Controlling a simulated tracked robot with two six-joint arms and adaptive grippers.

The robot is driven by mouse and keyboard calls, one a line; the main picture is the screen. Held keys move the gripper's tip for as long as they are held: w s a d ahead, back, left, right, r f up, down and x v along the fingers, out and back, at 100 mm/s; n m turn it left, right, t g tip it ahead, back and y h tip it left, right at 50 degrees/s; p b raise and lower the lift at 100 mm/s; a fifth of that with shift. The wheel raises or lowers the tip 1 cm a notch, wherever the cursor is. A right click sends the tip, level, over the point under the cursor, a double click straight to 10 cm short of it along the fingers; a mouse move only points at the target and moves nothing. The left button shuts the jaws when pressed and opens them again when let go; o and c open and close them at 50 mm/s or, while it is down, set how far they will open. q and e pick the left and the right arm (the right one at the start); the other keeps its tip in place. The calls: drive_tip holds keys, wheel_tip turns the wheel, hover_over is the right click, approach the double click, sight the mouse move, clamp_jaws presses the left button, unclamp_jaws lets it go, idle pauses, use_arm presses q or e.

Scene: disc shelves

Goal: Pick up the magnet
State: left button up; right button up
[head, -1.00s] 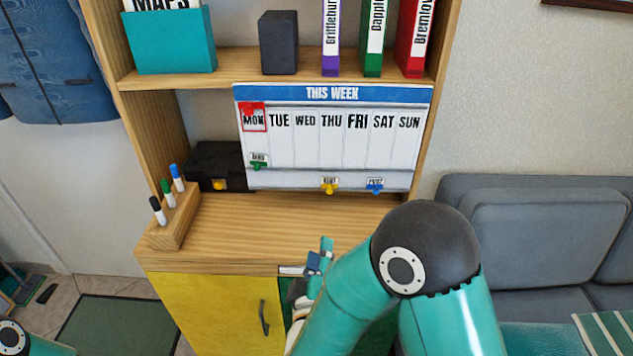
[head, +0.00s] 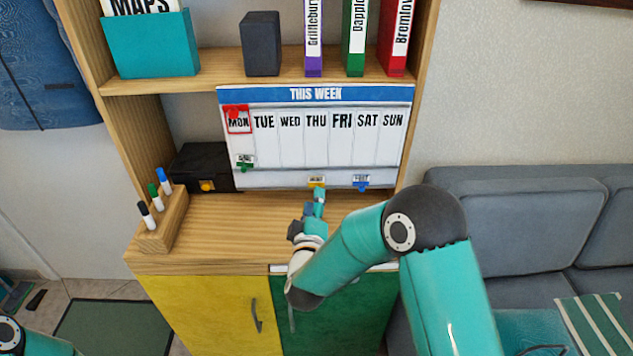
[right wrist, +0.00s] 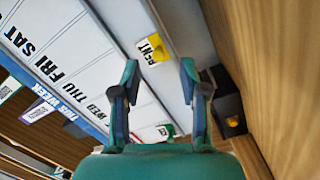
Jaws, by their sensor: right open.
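A whiteboard week planner (head: 315,94) leans on the cabinet top, with MON to SUN columns. A yellow magnet with a small white tag (head: 317,182) is on its lower strip, partly covered by my right gripper (head: 314,203). A blue magnet (head: 361,186) is to its right, a green magnet (head: 245,165) at the lower left, and a red one (head: 236,113) at MON. In the right wrist view, the yellow magnet (right wrist: 155,46) lies just beyond and between the open fingers (right wrist: 160,75), apart from them. The tag appears to read RENT. My left gripper is out of view.
A black box (head: 202,166) with a yellow latch stands left of the planner. A wooden pen block (head: 165,225) holds several markers at the left edge. A shelf (head: 210,80) with binders is above. The wooden top (head: 225,225) between block and gripper is clear.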

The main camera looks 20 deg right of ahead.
drive_tip(key=shift+p+x, duration=0.3)
drive_tip(key=shift+x, duration=1.55)
drive_tip(key=shift+s+d, duration=0.1)
drive_tip(key=shift+d, duration=0.05)
clamp_jaws()
